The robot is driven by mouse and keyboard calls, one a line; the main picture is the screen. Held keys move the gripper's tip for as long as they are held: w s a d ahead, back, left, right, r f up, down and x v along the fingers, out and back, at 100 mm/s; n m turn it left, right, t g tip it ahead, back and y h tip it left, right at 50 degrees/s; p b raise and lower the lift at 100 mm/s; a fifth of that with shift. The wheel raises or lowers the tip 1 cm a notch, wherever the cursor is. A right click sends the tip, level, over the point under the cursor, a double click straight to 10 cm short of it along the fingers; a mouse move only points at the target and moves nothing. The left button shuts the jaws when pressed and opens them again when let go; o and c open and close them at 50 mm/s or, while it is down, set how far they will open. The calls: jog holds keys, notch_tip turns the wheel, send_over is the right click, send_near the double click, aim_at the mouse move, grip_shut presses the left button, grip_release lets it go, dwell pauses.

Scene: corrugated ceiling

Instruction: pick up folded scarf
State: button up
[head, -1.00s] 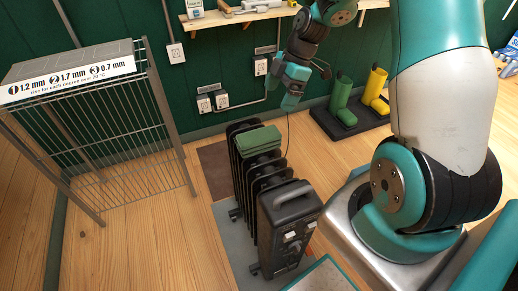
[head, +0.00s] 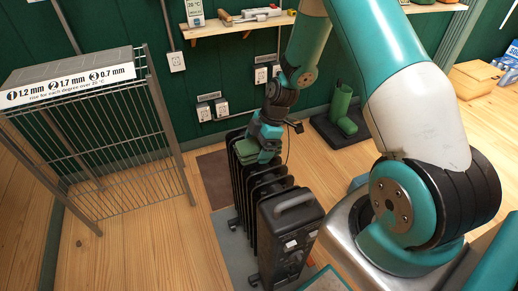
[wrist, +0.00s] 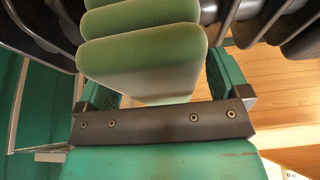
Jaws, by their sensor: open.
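The green folded scarf (head: 244,149) lies over the top of the black finned radiator (head: 281,198), partly hidden behind my gripper in the head view. In the wrist view the scarf (wrist: 140,52) shows as several thick rounded folds. My gripper (head: 264,154) is at the scarf, pointing down. In the wrist view its jaws (wrist: 168,84) are open, with one finger on each side of the near fold. The left finger is largely hidden by the scarf. I cannot tell whether either finger touches it.
A wire rack (head: 108,135) stands at the left. A wooden shelf (head: 238,25) is on the green wall above.

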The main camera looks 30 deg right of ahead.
jog(key=shift+a+f, duration=0.2)
jog(key=shift+f, duration=0.25)
jog(key=shift+c, duration=0.2)
jog(key=c, duration=1)
